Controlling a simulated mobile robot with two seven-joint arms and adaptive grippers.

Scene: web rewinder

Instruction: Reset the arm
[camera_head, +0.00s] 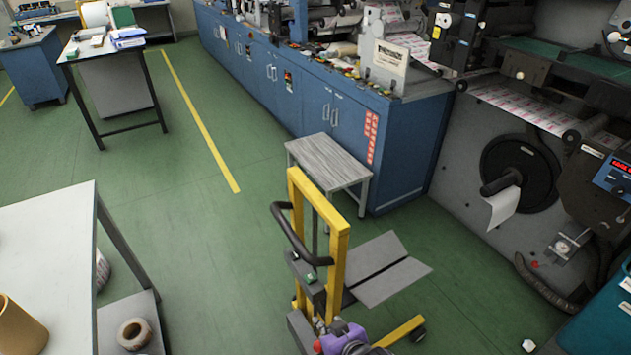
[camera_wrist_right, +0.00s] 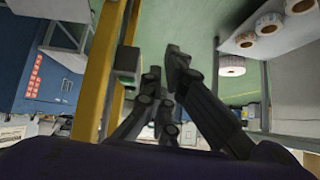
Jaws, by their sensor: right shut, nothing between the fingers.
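My right gripper (camera_head: 318,324) is low in the head view, at the bottom of the yellow lift frame, with my purple wrist just beside it. In the right wrist view my dark gripper fingers (camera_wrist_right: 163,85) show at the middle, shut with nothing held. The yellow post of the hand lift (camera_head: 337,262) stands close beside the gripper; it also shows at the left in the wrist view (camera_wrist_right: 97,75). I cannot tell whether the gripper touches the lift. My left gripper is in neither view.
A small grey table (camera_head: 325,160) stands behind the lift, against the blue cabinets (camera_head: 275,85). A white table (camera_head: 45,255) with a tan roll (camera_head: 18,328) is at the left. The rewinder's black reel (camera_head: 520,175) is at the right. Green floor is open at centre left.

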